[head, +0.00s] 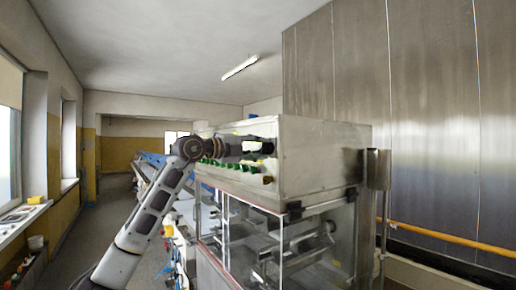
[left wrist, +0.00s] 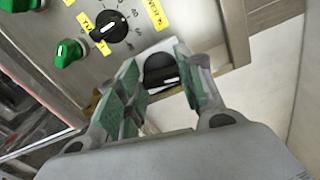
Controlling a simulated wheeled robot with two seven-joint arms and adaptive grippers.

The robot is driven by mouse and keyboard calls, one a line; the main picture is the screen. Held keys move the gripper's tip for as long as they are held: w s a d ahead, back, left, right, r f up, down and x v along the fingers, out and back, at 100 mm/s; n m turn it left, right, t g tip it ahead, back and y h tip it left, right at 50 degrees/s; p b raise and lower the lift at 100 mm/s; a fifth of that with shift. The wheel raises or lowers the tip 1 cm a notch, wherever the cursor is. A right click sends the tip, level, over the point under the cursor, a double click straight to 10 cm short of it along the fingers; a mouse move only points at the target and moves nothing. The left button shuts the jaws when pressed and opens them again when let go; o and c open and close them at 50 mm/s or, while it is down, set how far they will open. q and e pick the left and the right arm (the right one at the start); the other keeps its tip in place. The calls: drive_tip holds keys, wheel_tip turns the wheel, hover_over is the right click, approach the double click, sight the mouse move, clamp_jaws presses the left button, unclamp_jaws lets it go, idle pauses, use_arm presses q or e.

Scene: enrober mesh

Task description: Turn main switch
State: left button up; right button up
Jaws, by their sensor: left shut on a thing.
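The steel machine's control box (head: 318,150) shows in the head view, with a row of green knobs along its face. My left arm reaches to the upper right part of that face, and my left gripper (head: 268,147) is against it. In the left wrist view a black rotary switch (left wrist: 160,68) on a light plate sits near the panel's corner. My left gripper (left wrist: 163,85) has its green-padded fingers on both sides of this switch and is shut on it. The fingers partly hide the switch and its plate. My right gripper is in neither view.
A black dial (left wrist: 110,27) with yellow labels and a green knob (left wrist: 69,52) sit left of the fingers. Below the box is a clear-walled enclosure (head: 300,250). A steel wall (head: 420,120) stands behind; the aisle (head: 95,225) at left is open.

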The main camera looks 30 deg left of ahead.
use_arm(q)
drive_tip(key=shift+n, duration=1)
drive_tip(key=o, duration=1)
drive_tip(key=shift+f, duration=0.1)
drive_tip(key=shift+s+a, duration=0.15)
drive_tip(key=shift+v, duration=5.8)
